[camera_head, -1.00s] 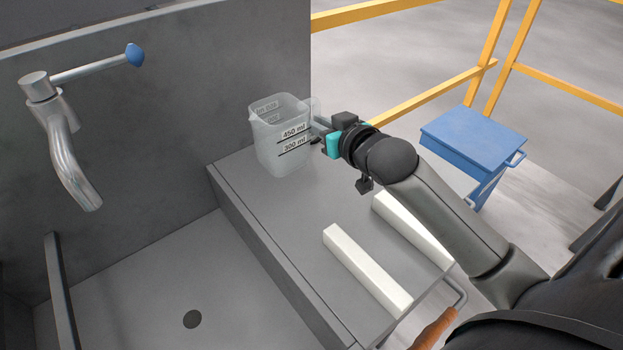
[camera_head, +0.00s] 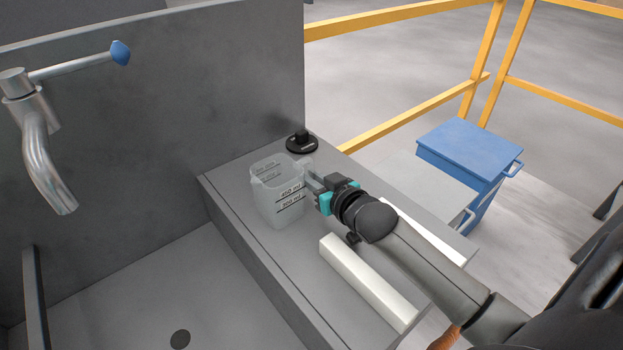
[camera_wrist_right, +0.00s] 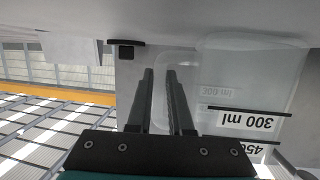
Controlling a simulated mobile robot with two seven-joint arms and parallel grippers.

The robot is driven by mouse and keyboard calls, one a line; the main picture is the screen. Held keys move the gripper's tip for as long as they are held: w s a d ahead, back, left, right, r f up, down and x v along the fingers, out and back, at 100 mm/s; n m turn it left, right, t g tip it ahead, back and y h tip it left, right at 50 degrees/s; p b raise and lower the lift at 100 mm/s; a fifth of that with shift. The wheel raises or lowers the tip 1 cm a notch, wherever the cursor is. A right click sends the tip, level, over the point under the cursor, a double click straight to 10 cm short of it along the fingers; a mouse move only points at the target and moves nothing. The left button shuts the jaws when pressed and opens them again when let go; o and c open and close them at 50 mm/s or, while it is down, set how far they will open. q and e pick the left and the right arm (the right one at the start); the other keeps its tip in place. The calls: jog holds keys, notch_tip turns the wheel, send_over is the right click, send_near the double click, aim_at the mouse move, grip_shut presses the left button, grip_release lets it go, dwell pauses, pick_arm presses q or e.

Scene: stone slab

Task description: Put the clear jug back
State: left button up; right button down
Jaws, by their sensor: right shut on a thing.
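The clear jug (camera_head: 276,207), with black 300 ml and 450 ml marks, is upright over the grey stone slab (camera_head: 232,192), near its edge by the basin. Whether its base touches the slab, I cannot tell. My right gripper (camera_head: 311,181) reaches in from the right and is shut on the jug's handle. In the right wrist view the fingers (camera_wrist_right: 160,88) are beside the jug (camera_wrist_right: 252,82), whose marks appear upside down. My left gripper is not in view.
A black round object with a knob (camera_head: 301,143) stands on the slab behind the jug. A white bar (camera_head: 368,282) lies in front; another is partly behind my arm. A metal tap (camera_head: 42,150) overhangs the basin at left. A yellow rail (camera_head: 410,112) and blue cabinet (camera_head: 470,148) are beyond.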

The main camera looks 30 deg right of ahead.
jog(key=shift+f, duration=0.1)
jog(key=c, duration=0.8)
grip_release()
jog(key=p+v, duration=0.2)
jog(key=v, duration=1)
jog(key=shift+p, duration=0.4)
